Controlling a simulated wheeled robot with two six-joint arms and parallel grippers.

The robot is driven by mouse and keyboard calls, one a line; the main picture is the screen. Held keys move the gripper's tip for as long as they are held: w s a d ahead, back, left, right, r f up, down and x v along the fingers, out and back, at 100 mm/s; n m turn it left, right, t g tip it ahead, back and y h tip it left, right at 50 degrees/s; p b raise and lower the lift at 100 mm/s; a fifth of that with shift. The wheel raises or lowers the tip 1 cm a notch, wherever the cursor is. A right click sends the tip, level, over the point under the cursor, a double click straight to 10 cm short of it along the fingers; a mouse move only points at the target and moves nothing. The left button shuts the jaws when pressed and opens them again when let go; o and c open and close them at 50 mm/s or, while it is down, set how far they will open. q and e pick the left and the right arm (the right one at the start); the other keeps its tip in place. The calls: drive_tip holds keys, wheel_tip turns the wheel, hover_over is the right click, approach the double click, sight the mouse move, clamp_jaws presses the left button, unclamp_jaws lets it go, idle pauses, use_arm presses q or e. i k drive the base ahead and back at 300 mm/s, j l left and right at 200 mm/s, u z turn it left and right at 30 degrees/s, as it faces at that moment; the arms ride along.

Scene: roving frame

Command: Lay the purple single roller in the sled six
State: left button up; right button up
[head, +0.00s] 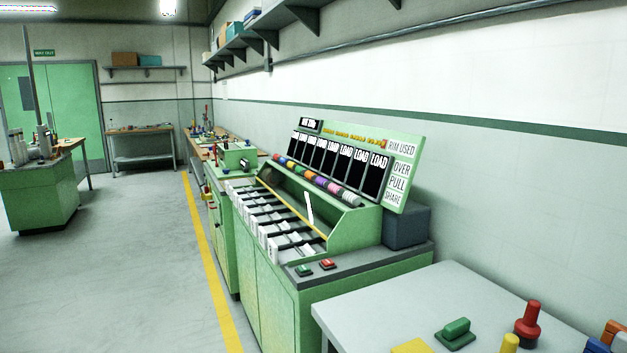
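A row of coloured rollers lies along the upper ledge of a green machine (275,308) in the middle of the head view. A purple roller (321,183) is toward the right end of that row, beside pink ones; I cannot tell whether it is the single one. Below the row is a bank of sleds with white fronts (262,230) and dark channels. Their numbers are too small to read, so I cannot tell which is sled six. Neither of my grippers is in view.
A sloped panel (375,168) with dark LOAD windows stands behind the rollers. Green and red buttons (327,264) sit at the machine's near end. A grey table (390,305) with coloured handles is at the lower right. Open floor (130,270) lies left of the yellow line.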

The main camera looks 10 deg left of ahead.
sight(320, 182)
drive_tip(key=i+j+u, duration=0.1)
drive_tip(key=i+j, duration=0.25)
drive_tip(key=i+j+u, duration=0.1)
drive_tip(key=i+j, duration=0.2)
drive_tip(key=i, duration=0.25)
